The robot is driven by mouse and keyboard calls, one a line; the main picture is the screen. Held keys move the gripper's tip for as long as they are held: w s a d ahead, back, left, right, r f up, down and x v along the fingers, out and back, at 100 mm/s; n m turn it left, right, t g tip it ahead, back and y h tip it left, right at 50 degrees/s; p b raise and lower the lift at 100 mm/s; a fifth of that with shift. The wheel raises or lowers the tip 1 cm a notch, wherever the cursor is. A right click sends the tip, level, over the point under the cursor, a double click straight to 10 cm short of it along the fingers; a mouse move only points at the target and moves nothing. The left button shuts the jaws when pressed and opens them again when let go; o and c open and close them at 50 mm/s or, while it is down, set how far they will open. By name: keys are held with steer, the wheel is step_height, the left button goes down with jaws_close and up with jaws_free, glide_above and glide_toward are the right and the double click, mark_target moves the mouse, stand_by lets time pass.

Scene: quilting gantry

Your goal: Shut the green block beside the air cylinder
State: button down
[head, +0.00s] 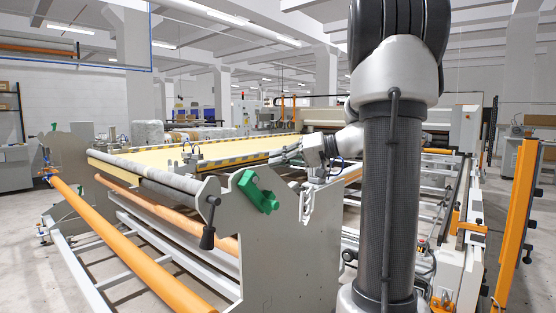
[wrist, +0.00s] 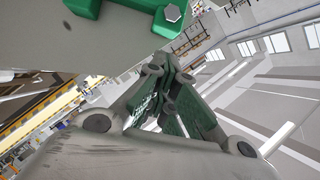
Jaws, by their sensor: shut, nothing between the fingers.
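The green block (head: 257,190) is mounted near the top of the grey side plate, slanting down to the right. Its lower right part looks darker. In the wrist view its green edge (wrist: 88,8) and a hex bolt head (wrist: 172,13) show at the top, cut off by the frame. My gripper (wrist: 167,78) is shut and empty, apart from the block and below it in that view. In the head view my gripper (head: 282,155) appears above and right of the block, partly lost against the machine. I cannot clearly make out the air cylinder.
The grey side plate (head: 285,255) stands upright, with a black-knobbed lever (head: 208,235) left of the block. Long orange rollers (head: 130,245) and a yellow quilting bed (head: 180,155) lie to the left. An orange post (head: 520,215) stands at the right.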

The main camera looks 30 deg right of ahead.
steer(key=c, duration=1.3)
jaws_free()
steer(key=shift+o, duration=0.2)
